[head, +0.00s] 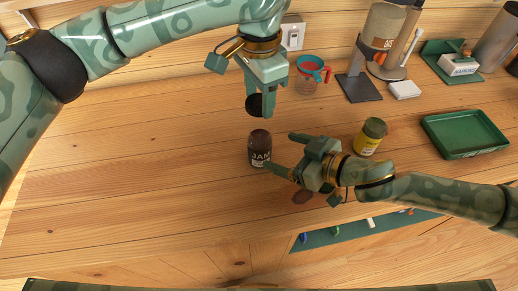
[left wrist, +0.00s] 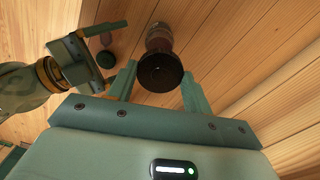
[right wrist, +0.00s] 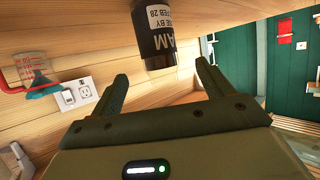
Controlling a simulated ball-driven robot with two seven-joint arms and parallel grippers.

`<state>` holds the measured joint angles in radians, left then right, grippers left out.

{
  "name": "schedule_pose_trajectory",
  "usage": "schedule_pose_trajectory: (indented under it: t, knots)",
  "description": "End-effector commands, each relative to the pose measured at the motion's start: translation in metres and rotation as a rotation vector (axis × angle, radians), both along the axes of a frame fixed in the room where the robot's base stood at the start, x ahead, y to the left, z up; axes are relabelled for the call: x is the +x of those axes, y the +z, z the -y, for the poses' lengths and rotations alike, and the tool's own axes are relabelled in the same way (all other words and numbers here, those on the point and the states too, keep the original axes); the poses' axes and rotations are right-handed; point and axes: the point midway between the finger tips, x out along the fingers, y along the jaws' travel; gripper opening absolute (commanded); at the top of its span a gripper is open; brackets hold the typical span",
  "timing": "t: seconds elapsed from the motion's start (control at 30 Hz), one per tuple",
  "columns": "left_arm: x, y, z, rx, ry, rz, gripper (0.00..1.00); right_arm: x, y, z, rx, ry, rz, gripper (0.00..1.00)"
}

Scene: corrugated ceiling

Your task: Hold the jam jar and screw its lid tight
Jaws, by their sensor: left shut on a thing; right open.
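The jam jar (head: 260,147) stands upright on the wooden counter, dark with a "JAM" label. My left gripper (head: 262,106) is shut on the dark round lid (head: 254,105), held above the jar and apart from it. In the left wrist view the lid (left wrist: 160,72) sits between the fingertips, with the jar (left wrist: 158,36) beyond it. My right gripper (head: 288,153) is open, its fingers pointing at the jar from the right. In the right wrist view the jar (right wrist: 154,38) shows ahead of the open fingers, its label upside down; its far end is cut off.
A yellow-labelled jar (head: 370,137) stands behind my right forearm, and a green tray (head: 465,152) lies farther right. A measuring cup (head: 308,84), a dispenser stand (head: 359,88) and a white box (head: 404,89) stand at the back. The counter left of the jar is clear.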

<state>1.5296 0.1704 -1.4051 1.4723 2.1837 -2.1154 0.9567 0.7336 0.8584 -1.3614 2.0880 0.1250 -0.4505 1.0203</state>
Motion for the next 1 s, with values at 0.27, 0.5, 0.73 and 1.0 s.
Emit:
schedule_pose_trajectory:
  t: [0.27,0.5,0.73,1.0]
  knots:
    - [0.000,0.000,0.000,0.000,-0.001,0.000,0.29,0.030,-0.020,-0.039,-0.001,0.000,0.001,0.79]
    - [0.000,0.000,0.000,0.000,-0.001,0.000,0.29,0.045,-0.031,-0.058,0.000,-0.001,0.000,0.79]
    - [0.000,0.000,0.000,0.000,-0.001,0.000,0.29,0.049,-0.034,-0.062,-0.001,-0.001,-0.002,0.79]
    - [0.000,0.000,0.000,0.000,-0.001,0.000,0.29,0.048,-0.034,-0.062,-0.001,-0.001,0.000,0.51]
